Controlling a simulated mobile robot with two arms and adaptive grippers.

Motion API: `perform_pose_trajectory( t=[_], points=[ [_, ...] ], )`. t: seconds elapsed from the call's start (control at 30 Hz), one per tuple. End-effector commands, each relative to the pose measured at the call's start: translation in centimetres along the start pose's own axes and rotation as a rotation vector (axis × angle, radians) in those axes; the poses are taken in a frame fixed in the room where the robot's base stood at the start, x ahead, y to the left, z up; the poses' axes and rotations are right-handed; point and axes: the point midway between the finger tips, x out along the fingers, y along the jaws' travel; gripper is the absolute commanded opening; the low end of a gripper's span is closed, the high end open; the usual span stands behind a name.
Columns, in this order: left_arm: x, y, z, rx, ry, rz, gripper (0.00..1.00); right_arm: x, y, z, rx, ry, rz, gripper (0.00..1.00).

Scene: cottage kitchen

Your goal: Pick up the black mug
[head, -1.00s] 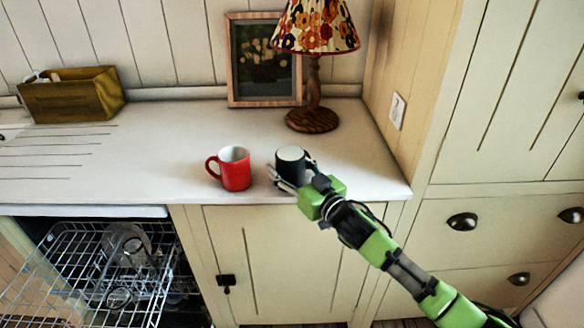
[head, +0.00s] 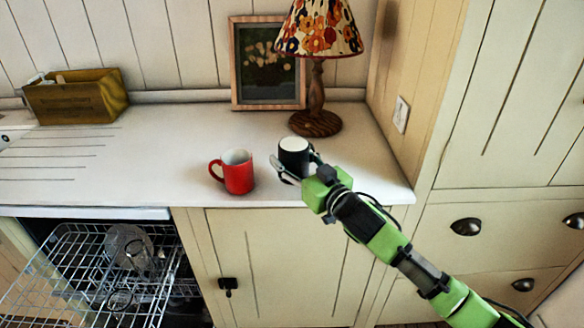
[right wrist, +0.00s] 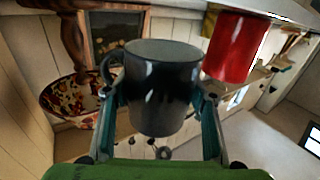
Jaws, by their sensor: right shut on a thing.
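The black mug (head: 293,158) is upright, slightly above the white counter near its front edge, in the head view. My right gripper (head: 299,168) is shut on it, one finger on each side. In the right wrist view the black mug (right wrist: 162,90) fills the space between the two fingers of my right gripper (right wrist: 160,98), and its handle sticks out at the left. My left gripper is not in view.
A red mug (head: 239,172) stands close to the left of the black mug. A lamp (head: 316,122) and a framed picture (head: 267,62) stand behind. A wooden box (head: 77,96) is at the back left. An open dishwasher rack (head: 75,270) is below left.

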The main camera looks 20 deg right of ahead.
Motion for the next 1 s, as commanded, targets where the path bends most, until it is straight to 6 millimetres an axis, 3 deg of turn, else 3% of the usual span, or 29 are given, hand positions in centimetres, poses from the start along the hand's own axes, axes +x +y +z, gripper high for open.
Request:
perform_pose_trajectory(
  t=[0.23,0.5,0.73,1.0],
  points=[
    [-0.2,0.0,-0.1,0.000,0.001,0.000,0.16,-4.1,-2.2,-5.6,-0.001,0.005,-0.005,0.17],
    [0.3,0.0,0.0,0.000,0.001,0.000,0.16,-8.9,-4.8,-7.7,0.001,0.002,-0.003,0.17],
    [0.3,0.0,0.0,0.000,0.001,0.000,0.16,-11.1,-6.0,-8.9,0.000,0.001,-0.002,0.17],
    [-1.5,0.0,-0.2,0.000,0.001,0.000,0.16,-14.2,-7.8,-10.6,0.003,-0.003,-0.001,0.17]
  ],
)
